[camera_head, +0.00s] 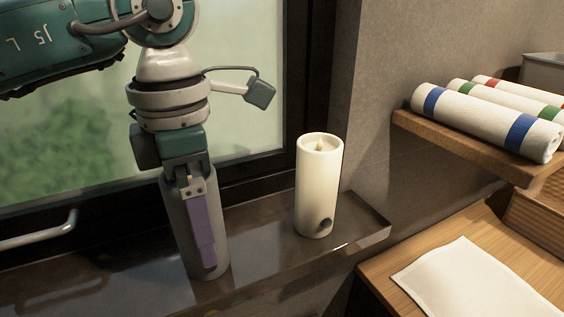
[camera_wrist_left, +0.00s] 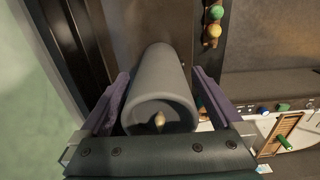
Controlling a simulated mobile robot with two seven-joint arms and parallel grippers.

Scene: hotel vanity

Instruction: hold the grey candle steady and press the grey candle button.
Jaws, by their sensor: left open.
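The grey candle (camera_head: 181,237) stands upright on the dark ledge, partly covered by my left gripper (camera_head: 205,262). That gripper points down from above with its purple fingers open around the candle. In the left wrist view the candle (camera_wrist_left: 158,72) lies between the two spread fingers (camera_wrist_left: 160,92), with its wick end toward the camera. Contact between fingers and candle cannot be told. A small dark spot shows low on the candle by the fingertip; I cannot tell whether it is the button. My right gripper is not in view.
A white candle (camera_head: 319,185) with a dark button (camera_head: 325,223) stands right of the grey one on the ledge (camera_head: 262,247). A window is behind. Rolled towels (camera_head: 490,118) lie on a wooden shelf (camera_head: 440,143) at right, above a white cloth (camera_head: 470,285).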

